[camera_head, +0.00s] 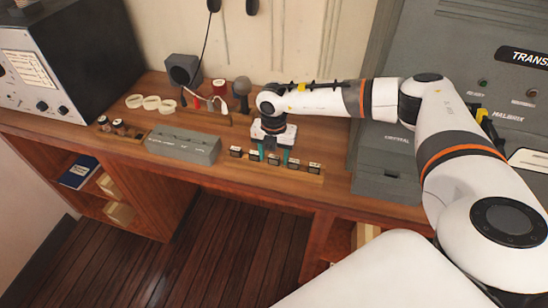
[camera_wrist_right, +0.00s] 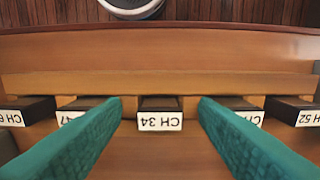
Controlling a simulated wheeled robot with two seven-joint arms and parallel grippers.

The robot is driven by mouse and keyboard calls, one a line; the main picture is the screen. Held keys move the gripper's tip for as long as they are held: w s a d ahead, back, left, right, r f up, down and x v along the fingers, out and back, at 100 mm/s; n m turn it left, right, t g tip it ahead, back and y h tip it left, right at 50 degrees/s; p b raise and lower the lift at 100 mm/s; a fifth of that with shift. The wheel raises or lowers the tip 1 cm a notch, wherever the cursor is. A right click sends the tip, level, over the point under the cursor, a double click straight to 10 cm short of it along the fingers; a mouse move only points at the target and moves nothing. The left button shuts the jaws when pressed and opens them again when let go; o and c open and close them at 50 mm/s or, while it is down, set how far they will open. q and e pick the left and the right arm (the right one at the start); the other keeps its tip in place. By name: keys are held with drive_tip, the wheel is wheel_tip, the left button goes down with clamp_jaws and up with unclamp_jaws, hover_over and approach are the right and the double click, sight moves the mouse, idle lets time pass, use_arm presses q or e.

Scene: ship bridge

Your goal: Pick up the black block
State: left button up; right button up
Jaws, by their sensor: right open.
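Several small black blocks with white labels stand in a row near the front of the wooden counter. The middle black block (camera_head: 274,159), labelled CH 34, also shows in the right wrist view (camera_wrist_right: 160,104), with its label upside down. My right gripper (camera_head: 275,154) points down over the row, its green fingers apart on either side of the middle block. In the right wrist view the open fingers (camera_wrist_right: 160,115) flank this block with a gap on each side. Neighbouring blocks (camera_wrist_right: 84,105) are partly hidden by the fingers. My left gripper is not in view.
A grey box (camera_head: 183,145) stands left of the row. Behind are a black speaker (camera_head: 183,70), a dark knobbed item (camera_head: 241,90) and white rings (camera_head: 150,102). A grey case (camera_head: 385,165) stands to the right. The counter's front edge is close to the blocks.

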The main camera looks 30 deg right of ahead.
sight(274, 158)
drive_tip(key=c, duration=1)
drive_tip(key=shift+r+b, duration=0.35)
drive_tip(key=shift+r, duration=0.2)
drive_tip(key=shift+c, duration=0.2)
wheel_tip(274, 158, up, 9)
drive_tip(key=b, duration=0.2)
drive_tip(key=shift+b, duration=0.35)
